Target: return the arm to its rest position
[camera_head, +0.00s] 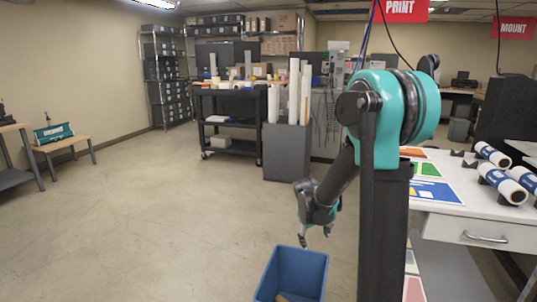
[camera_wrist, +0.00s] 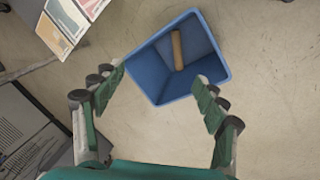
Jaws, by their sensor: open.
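My gripper (camera_head: 315,238) hangs from my arm to the left of the white table, above a blue bin. In the wrist view its two green fingers (camera_wrist: 160,88) are spread wide apart with nothing between them. The blue bin (camera_head: 313,268) stands on the floor below. In the wrist view the bin (camera_wrist: 150,78) shows beyond the fingertips. A brown cardboard tube (camera_wrist: 178,50) is inside it, leaning against or near one wall. My arm is bent, with the forearm slanting down and to the left from the teal joint.
The white table (camera_head: 470,228) at right carries rolls (camera_head: 495,155) and coloured prints (camera_head: 432,190). A grey bin of white rolls (camera_head: 287,152) and a black cart (camera_head: 232,130) stand behind. A low wooden bench (camera_head: 65,144) is at far left. The floor at left is clear.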

